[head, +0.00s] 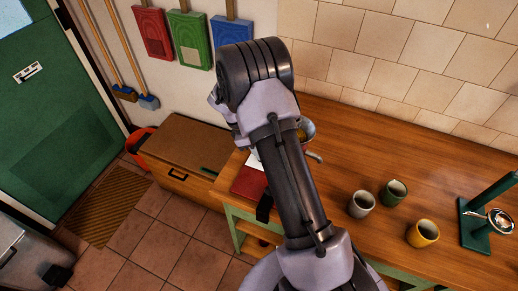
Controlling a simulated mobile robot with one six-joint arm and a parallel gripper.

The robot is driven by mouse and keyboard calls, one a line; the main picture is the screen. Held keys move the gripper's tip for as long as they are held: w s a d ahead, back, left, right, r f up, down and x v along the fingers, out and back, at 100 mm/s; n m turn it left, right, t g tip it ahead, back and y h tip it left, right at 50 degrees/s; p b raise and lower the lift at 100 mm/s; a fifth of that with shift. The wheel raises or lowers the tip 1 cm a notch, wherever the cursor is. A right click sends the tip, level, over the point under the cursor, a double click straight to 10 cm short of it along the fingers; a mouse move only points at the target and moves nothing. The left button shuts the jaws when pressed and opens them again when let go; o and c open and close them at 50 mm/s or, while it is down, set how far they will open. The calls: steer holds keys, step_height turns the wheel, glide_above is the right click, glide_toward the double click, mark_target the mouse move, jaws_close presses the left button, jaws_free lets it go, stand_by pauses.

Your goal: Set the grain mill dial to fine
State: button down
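I cannot clearly identify a grain mill or its dial. A grey metal vessel (308,129) with something yellowish inside shows partly behind my arm on the wooden counter; I cannot tell whether it belongs to the mill. A dark green stand (477,228) with a small round metal part (501,221) is at the right edge, cut off by the frame. My arm rises through the middle and bends away at the top.
A grey cup (361,204), a green cup (393,193) and a yellow cup (423,233) stand on the counter (375,150). A red book-like item (249,182) lies at its left end. A wooden chest (185,155) is left, beside a red bucket (139,140).

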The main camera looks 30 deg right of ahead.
steer(key=shift+m, duration=0.3)
steer(key=c, duration=1.5)
jaws_free()
steer(key=p+v, duration=0.5)
steer(key=v, duration=1.2)
steer(key=shift+w+r, duration=0.15)
steer(key=shift+r, duration=0.1)
steer(key=shift+d, duration=0.1)
